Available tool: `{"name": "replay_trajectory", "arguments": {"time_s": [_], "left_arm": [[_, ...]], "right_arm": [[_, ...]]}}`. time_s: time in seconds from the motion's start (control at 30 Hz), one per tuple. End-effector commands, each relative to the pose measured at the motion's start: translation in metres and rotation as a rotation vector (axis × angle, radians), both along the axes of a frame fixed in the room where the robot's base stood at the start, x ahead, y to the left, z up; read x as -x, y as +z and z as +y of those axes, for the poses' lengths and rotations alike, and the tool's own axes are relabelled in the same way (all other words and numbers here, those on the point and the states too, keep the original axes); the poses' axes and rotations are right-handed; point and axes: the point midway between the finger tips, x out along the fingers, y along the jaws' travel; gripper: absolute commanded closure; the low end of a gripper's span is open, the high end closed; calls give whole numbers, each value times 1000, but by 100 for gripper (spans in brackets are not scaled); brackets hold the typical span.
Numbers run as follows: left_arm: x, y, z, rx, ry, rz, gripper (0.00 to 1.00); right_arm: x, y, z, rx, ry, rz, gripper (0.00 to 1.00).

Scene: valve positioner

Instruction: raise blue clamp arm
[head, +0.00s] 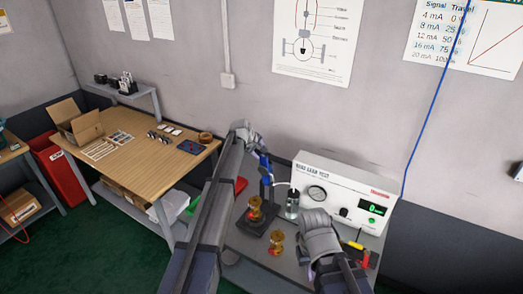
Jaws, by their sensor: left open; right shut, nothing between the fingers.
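The blue clamp arm (265,164) stands roughly upright on a black stand (258,222) on the grey bench. A brass-coloured part (255,206) sits on the stand below it. A second brass-coloured part (276,242) stands on the bench in front. My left gripper (250,137) is open, just above and left of the blue clamp arm's top; I cannot tell whether they touch. My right gripper (311,219) is shut and empty, right of the stand and in front of the white test unit. Its fingertips are mostly hidden behind its own body.
The white test unit (344,192) with a gauge and green display stands at the back of the bench. A small clear-bodied item (292,204) is between it and the stand. Screwdriver-like tools (356,246) lie at the right. A wooden table (135,145) is at the left.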

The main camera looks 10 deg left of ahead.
Motion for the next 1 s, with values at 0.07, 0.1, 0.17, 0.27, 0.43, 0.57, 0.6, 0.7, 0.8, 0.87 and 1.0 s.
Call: {"name": "replay_trajectory", "arguments": {"time_s": [0.07,0.1,0.17,0.27,0.43,0.57,0.6,0.7,0.8,0.87,1.0], "left_arm": [[9,18,2,1,1,0,50],[12,22,3,1,1,0,50],[16,27,5,1,1,-1,50],[19,30,6,1,-1,0,50],[19,29,6,1,-1,0,50],[19,28,6,1,-1,-1,50],[22,26,4,-3,-6,1,50],[41,11,-9,-29,-52,17,50],[83,-19,-36,-93,-159,53,50],[117,-42,-55,-144,-249,81,50],[202,-92,-92,-271,-478,157,50]], "right_arm": [[0,18,0,-1,-3,1,100],[0,22,0,0,-6,1,100],[0,26,0,0,-10,0,100],[0,30,0,-1,-15,0,100],[0,29,0,-1,-17,0,100],[0,28,0,-1,-16,0,100],[0,27,0,-1,-16,0,100],[0,14,0,-1,-15,0,100],[0,-9,0,-1,-13,-1,100],[0,-27,0,-1,-11,-1,100],[0,-66,0,0,-6,-2,100]]}}
